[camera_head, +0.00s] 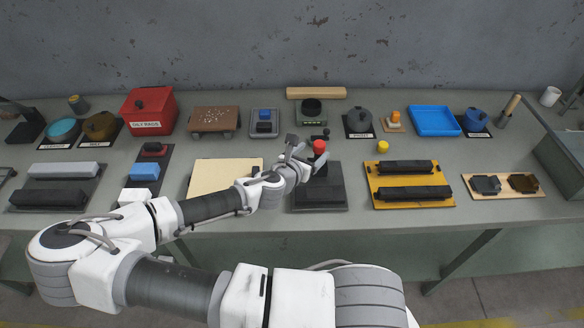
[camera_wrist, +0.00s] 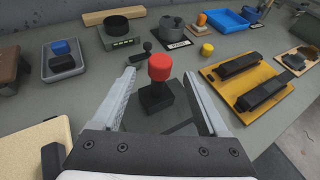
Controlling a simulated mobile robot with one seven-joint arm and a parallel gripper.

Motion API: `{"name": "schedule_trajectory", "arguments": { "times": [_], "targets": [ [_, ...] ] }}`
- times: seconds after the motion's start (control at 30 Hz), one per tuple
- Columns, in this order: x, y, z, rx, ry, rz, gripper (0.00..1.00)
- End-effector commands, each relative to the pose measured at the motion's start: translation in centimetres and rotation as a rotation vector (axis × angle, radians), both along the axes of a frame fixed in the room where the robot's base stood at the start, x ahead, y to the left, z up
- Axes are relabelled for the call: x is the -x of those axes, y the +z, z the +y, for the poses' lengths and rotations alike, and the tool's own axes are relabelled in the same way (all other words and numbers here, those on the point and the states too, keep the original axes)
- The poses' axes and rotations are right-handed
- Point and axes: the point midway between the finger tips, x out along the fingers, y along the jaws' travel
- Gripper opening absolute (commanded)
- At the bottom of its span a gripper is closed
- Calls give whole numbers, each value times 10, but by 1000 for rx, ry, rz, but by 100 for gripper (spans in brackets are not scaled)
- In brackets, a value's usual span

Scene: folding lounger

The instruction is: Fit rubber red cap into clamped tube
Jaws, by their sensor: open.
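The red cap (camera_head: 319,146) sits on top of a dark upright piece on the black clamp base (camera_head: 331,197). In the wrist view the red cap (camera_wrist: 160,67) is upright above a black block (camera_wrist: 156,97), between my open fingers and a little beyond them. My gripper (camera_head: 308,152) is open around the cap's sides, with no contact visible. In the wrist view my gripper's two fingers (camera_wrist: 160,90) stand apart to the left and right. Whether a tube is under the cap cannot be told; the cap hides its top.
A small yellow cylinder (camera_head: 383,147) stands right of the cap. A yellow board with black bars (camera_head: 412,168) lies further right, and a beige board (camera_head: 205,172) lies left. A scale with a black disc (camera_head: 312,107) stands behind. Bare grey table (camera_head: 360,160) separates them.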

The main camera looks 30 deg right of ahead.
Motion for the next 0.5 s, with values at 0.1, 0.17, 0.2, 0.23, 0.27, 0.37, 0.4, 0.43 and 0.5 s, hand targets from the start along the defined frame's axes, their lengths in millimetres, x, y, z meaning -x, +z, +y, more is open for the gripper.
{"name": "schedule_trajectory", "arguments": {
  "times": [0.1, 0.17, 0.2, 0.23, 0.27, 0.37, 0.4, 0.43, 0.5],
  "targets": [
    [10, 8, 18, 0, 4, -2, 77],
    [15, 12, 25, 0, 5, -2, 77],
    [18, 15, 30, -1, 4, -3, 77],
    [21, 17, 34, -2, 5, -3, 77],
    [24, 18, 37, -2, 4, -2, 77],
    [31, 24, 49, -1, 6, -1, 77],
    [35, 27, 54, -1, 5, -1, 77],
    [37, 29, 57, -1, 5, -2, 77],
    [43, 33, 65, -2, 4, -2, 77]
  ]
}}
